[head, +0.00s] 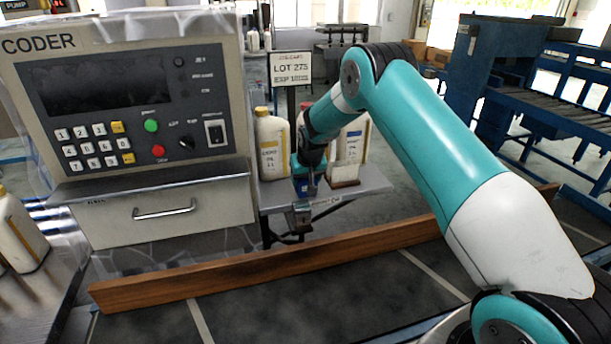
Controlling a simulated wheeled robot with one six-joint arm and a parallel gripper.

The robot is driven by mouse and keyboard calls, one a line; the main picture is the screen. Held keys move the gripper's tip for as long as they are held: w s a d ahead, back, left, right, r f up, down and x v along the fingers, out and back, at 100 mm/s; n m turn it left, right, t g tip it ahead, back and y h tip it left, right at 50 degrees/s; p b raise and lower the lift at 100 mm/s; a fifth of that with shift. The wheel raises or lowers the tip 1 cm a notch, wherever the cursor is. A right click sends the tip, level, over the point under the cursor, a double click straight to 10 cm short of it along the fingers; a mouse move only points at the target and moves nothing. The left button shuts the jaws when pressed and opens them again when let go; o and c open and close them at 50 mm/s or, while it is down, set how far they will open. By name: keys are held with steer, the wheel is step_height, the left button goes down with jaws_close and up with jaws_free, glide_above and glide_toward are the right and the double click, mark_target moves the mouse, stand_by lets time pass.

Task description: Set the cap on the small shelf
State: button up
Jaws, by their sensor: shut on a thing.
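The small grey shelf (376,181) juts out to the right of the coder cabinet, with bottles standing on it. My gripper (308,188) points down over the front part of this shelf, near its front edge. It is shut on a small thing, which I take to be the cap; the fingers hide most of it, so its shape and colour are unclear. A blue patch shows beside the fingers. I cannot tell whether the held thing touches the shelf.
A white bottle with a yellow cap (272,145) stands left of my gripper. Another white bottle (352,138) and a small brown-and-white block (345,174) stand to its right. The coder cabinet (130,130) is at left. A wooden rail (270,267) runs in front. The shelf's right end is clear.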

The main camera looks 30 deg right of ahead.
steer(key=o, duration=0.9)
steer(key=shift+f, duration=0.1)
steer(key=shift+r, duration=0.5)
steer(key=b+v, duration=0.3)
steer(key=v, duration=0.9)
steer(key=s+a+r+n+y, duration=0.25)
steer(key=s+a+r, duration=0.35)
steer(key=s+a, duration=0.35)
steer(key=s+a+r+n+g+y, duration=0.1)
steer(key=s+a+n, duration=0.1)
steer(key=s, duration=0.8)
steer(key=s+a+r+n+g, duration=0.1)
steer(key=s+a, duration=0.4)
steer(key=s, duration=0.6)
steer(key=s+a+r+n+g+y, duration=0.1)
steer(key=s+a+n, duration=0.3)
steer(key=s, duration=0.6)
steer(key=shift+s+a+r+g+y, duration=0.1)
steer(key=shift+g+y, duration=0.1)
steer(key=shift+g, duration=0.15)
steer(key=shift+s+a+g+y, duration=0.1)
steer(key=shift+g+y, duration=0.05)
steer(key=shift+g, duration=0.2)
